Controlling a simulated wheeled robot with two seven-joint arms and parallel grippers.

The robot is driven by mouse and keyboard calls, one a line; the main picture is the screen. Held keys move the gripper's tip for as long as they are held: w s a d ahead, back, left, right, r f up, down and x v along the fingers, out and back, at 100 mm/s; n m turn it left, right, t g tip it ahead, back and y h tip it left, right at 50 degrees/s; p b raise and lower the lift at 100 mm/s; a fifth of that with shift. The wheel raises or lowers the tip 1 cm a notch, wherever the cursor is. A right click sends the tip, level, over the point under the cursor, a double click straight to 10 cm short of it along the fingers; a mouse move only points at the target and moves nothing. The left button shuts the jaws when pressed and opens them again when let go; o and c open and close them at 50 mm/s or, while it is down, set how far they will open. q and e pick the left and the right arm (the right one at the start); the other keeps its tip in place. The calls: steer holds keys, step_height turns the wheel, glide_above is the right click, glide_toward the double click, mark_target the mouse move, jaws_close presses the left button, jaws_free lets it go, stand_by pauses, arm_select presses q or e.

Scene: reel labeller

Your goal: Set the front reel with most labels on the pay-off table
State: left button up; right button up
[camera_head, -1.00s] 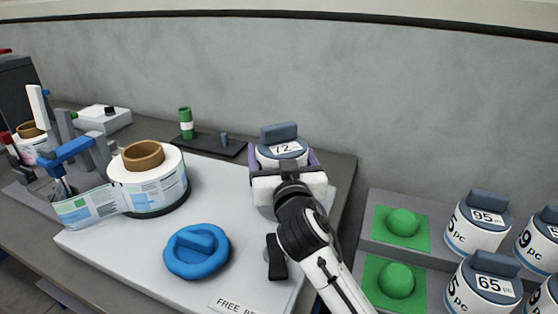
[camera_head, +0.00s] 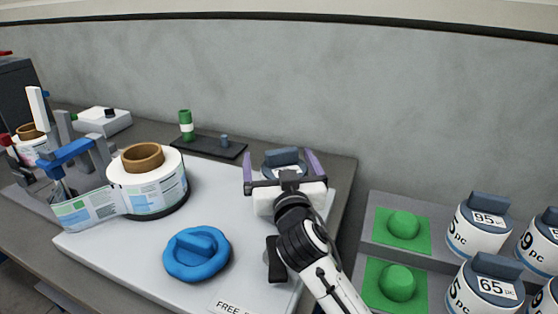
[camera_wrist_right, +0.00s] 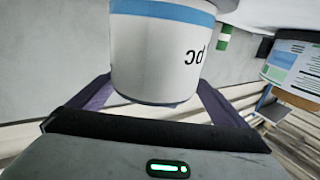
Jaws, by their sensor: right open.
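A white reel (camera_head: 283,158) with a dark grey top handle and a number card stands at the back right of the white board (camera_head: 225,195). My right gripper (camera_head: 280,168) is open, with its purple fingers on either side of this reel and apart from it. The reel's lower part is hidden behind the gripper. In the right wrist view the reel (camera_wrist_right: 158,50) shows its blue band and "pc" print between the open fingers. Reels marked 95 (camera_head: 477,225) and 65 (camera_head: 485,290) stand on the right rack. My left gripper is not in view.
A large label roll (camera_head: 150,190) feeds a web to the blue and grey labeller (camera_head: 68,152) at left. Green domes (camera_head: 403,225) mark two empty rack spots. A grey wall closes the back.

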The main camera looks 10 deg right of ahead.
steer(key=shift+r, duration=0.15)
steer(key=s, duration=0.7)
steer(key=shift+s+a, duration=0.25)
